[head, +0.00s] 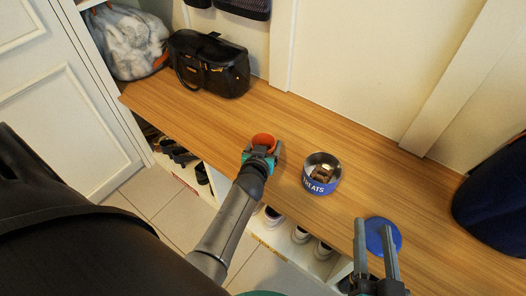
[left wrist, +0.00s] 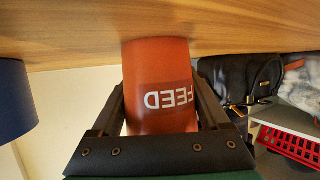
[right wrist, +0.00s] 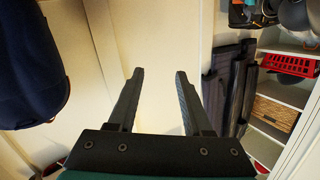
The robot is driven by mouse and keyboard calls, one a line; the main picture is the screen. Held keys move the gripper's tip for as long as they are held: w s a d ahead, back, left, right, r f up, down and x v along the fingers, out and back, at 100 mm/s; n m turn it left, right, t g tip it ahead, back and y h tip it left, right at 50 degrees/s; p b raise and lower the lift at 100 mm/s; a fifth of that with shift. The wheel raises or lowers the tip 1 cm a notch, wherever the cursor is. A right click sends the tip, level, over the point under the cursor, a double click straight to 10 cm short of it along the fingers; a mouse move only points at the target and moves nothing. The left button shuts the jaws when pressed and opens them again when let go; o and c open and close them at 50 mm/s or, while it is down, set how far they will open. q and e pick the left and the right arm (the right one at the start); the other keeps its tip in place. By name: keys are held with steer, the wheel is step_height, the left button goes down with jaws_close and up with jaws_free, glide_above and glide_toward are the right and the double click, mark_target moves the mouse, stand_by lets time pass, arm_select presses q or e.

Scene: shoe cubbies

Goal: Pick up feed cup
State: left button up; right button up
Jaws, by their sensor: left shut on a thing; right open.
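The feed cup (left wrist: 158,75) is orange-red with white FEED lettering, upside down in the left wrist view. My left gripper (left wrist: 160,110) is shut on it, one finger on each side. In the head view the cup (head: 264,140) shows at the end of my left arm, over or on the wooden bench top; I cannot tell whether it touches the wood. My left gripper also shows there (head: 261,158). My right gripper (head: 374,226) is open and empty, near the blue lid at the bench's front right. It also shows in the right wrist view (right wrist: 159,75).
A blue TREATS bowl (head: 318,185) with brown pieces stands on the bench (head: 300,130) right of the cup. A blue round lid (head: 384,236) lies farther right. A black bag (head: 210,65) and grey-white sack (head: 128,42) are at the back left. Shoes fill cubbies below.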

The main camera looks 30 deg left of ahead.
arm_select(q)
steer(key=shift+c, duration=0.7)
